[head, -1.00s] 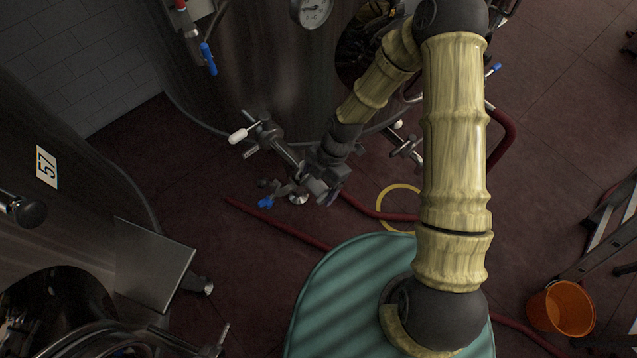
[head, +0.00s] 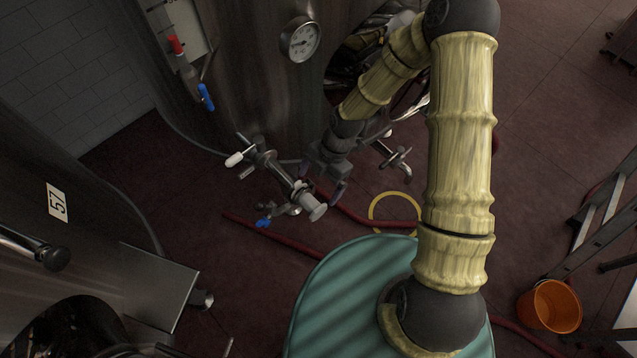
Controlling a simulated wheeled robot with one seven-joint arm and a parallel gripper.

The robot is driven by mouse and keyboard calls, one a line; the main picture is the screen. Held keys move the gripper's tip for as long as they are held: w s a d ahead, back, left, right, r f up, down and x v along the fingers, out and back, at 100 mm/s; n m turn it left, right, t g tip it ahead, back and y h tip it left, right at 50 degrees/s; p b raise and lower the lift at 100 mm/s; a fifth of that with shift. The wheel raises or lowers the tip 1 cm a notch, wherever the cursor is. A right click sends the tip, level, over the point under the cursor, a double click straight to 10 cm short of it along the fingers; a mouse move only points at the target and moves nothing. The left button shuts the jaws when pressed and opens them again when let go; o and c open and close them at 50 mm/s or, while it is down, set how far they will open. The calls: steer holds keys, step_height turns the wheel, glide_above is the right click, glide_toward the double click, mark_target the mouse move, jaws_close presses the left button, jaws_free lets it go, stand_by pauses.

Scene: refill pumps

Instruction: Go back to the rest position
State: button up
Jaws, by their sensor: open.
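My gripper (head: 322,180) is at the end of my yellow-sleeved arm, in the middle of the head view. It is open, its two dark fingers spread, and I see nothing between them. It hangs just right of a metal valve fitting (head: 285,178) on the front of a large steel tank (head: 250,70). I cannot tell whether a finger touches the fitting. The fitting has a white-tipped handle (head: 236,159) and a blue-handled tap (head: 264,222) below.
A second steel tank (head: 40,150) marked 57 stands at the left. Another valve (head: 394,157) is right of my gripper. Red hoses (head: 270,237) and a yellow ring (head: 374,207) lie on the floor. An orange bucket (head: 550,306) and a ladder (head: 598,225) are at the right.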

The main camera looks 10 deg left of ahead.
steer(key=shift+s+d+f, duration=0.1)
steer(key=shift+s+d, duration=0.05)
stand_by(0.6)
steer(key=s+d+r+m+t+h, duration=0.2)
steer(key=d+r+m+t, duration=0.4)
steer(key=d+r+m, duration=1.4)
step_height(320, 180, up, 3)
steer(key=m, duration=0.8)
steer(key=shift+d+f+h, duration=0.2)
steer(key=shift+h, duration=0.2)
